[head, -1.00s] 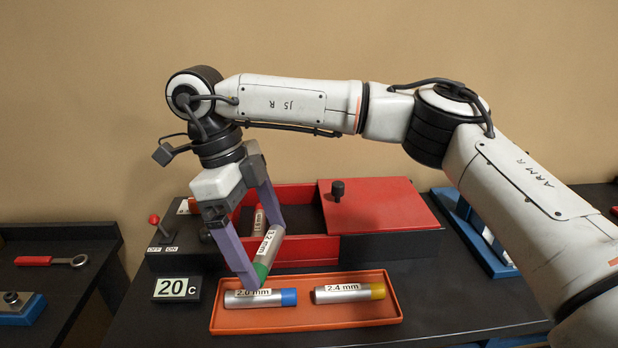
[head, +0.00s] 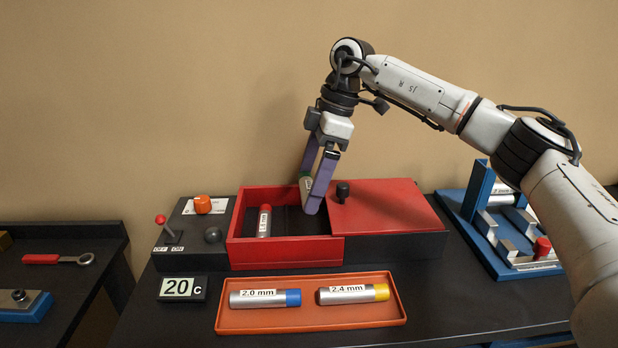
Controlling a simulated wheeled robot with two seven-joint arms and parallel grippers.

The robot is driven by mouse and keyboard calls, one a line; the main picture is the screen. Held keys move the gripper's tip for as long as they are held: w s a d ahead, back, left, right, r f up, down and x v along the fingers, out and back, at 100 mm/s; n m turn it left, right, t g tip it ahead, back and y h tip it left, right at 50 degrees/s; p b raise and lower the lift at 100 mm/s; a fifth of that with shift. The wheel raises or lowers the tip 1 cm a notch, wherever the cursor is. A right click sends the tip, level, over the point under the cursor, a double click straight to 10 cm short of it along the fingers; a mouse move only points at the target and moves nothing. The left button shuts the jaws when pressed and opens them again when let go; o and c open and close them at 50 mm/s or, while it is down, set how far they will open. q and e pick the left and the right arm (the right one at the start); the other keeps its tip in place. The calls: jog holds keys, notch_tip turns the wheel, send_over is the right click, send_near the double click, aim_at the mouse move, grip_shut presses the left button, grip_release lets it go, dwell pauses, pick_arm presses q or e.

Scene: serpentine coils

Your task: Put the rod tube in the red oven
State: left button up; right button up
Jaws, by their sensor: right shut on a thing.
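The red oven (head: 285,253) is an open red-walled box, its red lid (head: 390,210) with a black knob slid to the right. A red-capped tube (head: 264,222) lies inside at the left. My right gripper (head: 308,196) is over the open part at its right, beside the lid. It is shut on a silver tube with a green end (head: 306,186), mostly hidden by the fingers; its tips are at about the level of the opening, and I cannot tell whether the tube touches the floor. My left gripper is not in view.
An orange tray (head: 312,320) in front holds a 2.0 mm tube (head: 262,298) and a 2.4 mm tube (head: 352,294). A display (head: 182,288) reads 20 C. A switch lever (head: 166,228) stands left of the oven. A blue rack (head: 485,215) stands at right.

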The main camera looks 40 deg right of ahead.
jog(key=shift+d+f+m, duration=0.15)
jog(key=shift+f+m, duration=0.05)
jog(key=shift+m, duration=0.1)
notch_tip(320, 180, down, 4)
jog(key=b, duration=0.4)
jog(key=shift+f+b, duration=0.2)
jog(key=shift+b, duration=0.15)
jog(key=shift+p, duration=0.35)
jog(key=shift+f, duration=0.2)
jog(key=shift+f+b, duration=0.65)
jog(key=shift+f, duration=0.5)
